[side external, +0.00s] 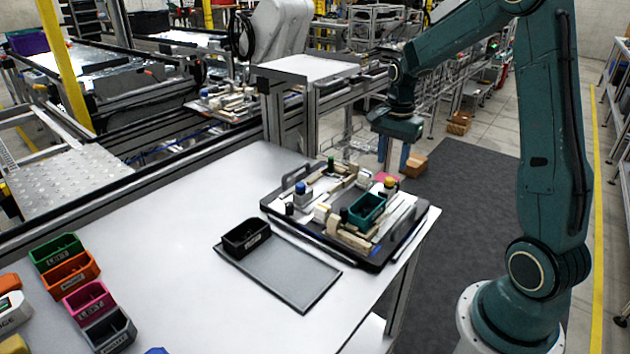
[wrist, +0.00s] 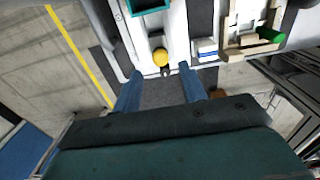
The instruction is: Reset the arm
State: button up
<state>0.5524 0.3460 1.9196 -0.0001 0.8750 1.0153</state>
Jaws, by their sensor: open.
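My green arm reaches in from the right in the side external view. My gripper (side external: 391,158) hangs with its fingers pointing down, above and beyond the far right edge of the black pallet fixture (side external: 405,240). In the wrist view the two blue fingers of my gripper (wrist: 160,88) are apart with nothing between them. A yellow-topped part (wrist: 160,57) on the fixture shows just past the fingertips, and also in the side external view (side external: 390,184). A teal bin (side external: 367,210) sits on the fixture.
A black bin (side external: 246,237) stands on a grey tray (side external: 300,285) beside the fixture. Several bins, including an orange one (side external: 70,275), stand at the table's left. A blue-topped part (side external: 302,193) is on the fixture. The white table (side external: 150,220) is clear in the middle.

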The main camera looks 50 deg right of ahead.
jog(key=s+a+r+n+t, duration=0.2)
jog(key=s+a+r+n, duration=0.35)
jog(key=a, duration=0.35)
jog(key=s+a+r+n+t, duration=0.2)
jog(key=s+a+r+n, duration=0.2)
jog(key=a+r+n, duration=0.35)
jog(key=s+a+n+t, duration=0.1)
jog(key=s+a+n, duration=0.4)
jog(key=s, duration=0.2)
jog(key=shift+s+f+t, duration=0.15)
jog(key=shift+s+t, duration=0.15)
jog(key=shift+s, duration=0.05)
